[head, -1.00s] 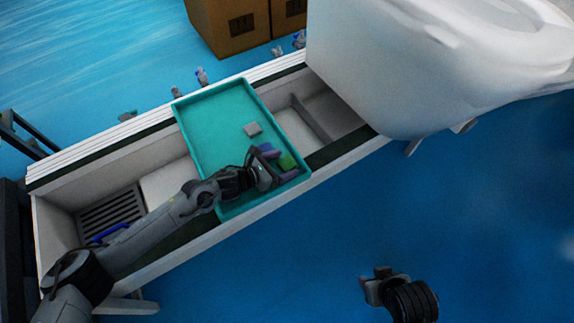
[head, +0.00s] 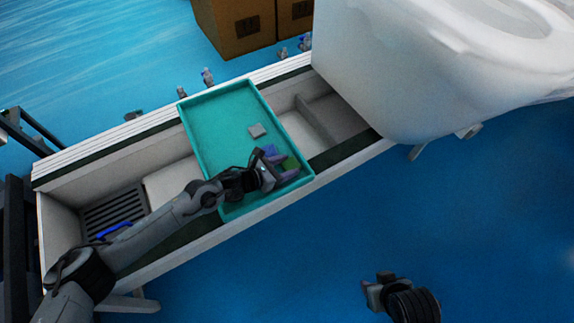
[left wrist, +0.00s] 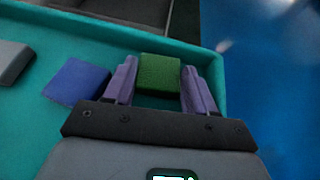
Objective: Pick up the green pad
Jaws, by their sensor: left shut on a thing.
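The green pad (left wrist: 158,75) sits between the purple fingers of my left gripper (left wrist: 160,88), near the corner of the teal tray (left wrist: 120,38). In the head view the green pad (head: 291,164) shows partly behind my left gripper (head: 282,168), at the tray's near right end. My left gripper is shut on the green pad. Whether the pad touches the tray floor cannot be told. My right gripper (head: 373,289) hangs over the blue floor, clear of the bench; its finger opening is unclear.
A blue pad (left wrist: 77,82) lies in the tray just left of the fingers. A grey pad (head: 257,131) lies farther back. A white toilet (head: 430,60) stands at the bench's right end. Brown boxes (head: 235,28) stand behind.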

